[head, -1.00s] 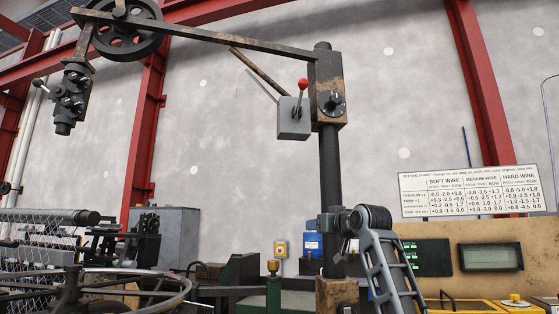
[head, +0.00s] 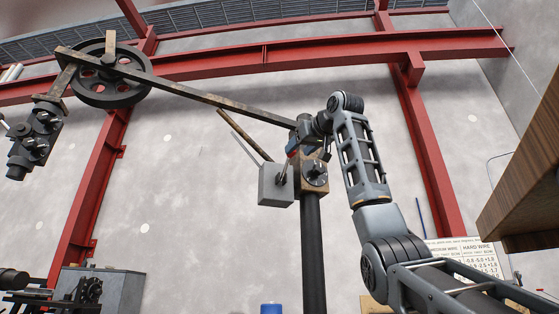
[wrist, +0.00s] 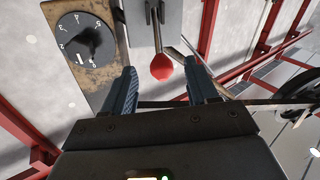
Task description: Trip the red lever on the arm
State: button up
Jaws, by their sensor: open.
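The red lever's ball knob (wrist: 162,67) shows in the wrist view on a thin metal rod. The rod comes from a grey box (head: 276,186), which hangs beside the top of a dark post on the overhead arm (head: 200,92). My gripper (wrist: 162,84) is open, one finger on each side of the knob in the picture. I cannot tell whether the knob is fully between the fingertips or just beyond them; no contact shows. In the head view my gripper (head: 296,146) is at the lever's top and hides most of the knob.
A round dial (head: 315,172) on a worn block is right beside the grey box. The dial (wrist: 86,40) is close to the left finger in the wrist view. A spoked wheel (head: 110,70) is at upper left. A wooden edge (head: 525,180) juts in at right.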

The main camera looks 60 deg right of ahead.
aim_at(291, 157)
jog(key=p+x, duration=0.3)
jog(key=x, duration=0.4)
jog(key=shift+w+d, duration=0.2)
jog(key=shift+w, duration=0.05)
grip_shut()
dwell(0.3)
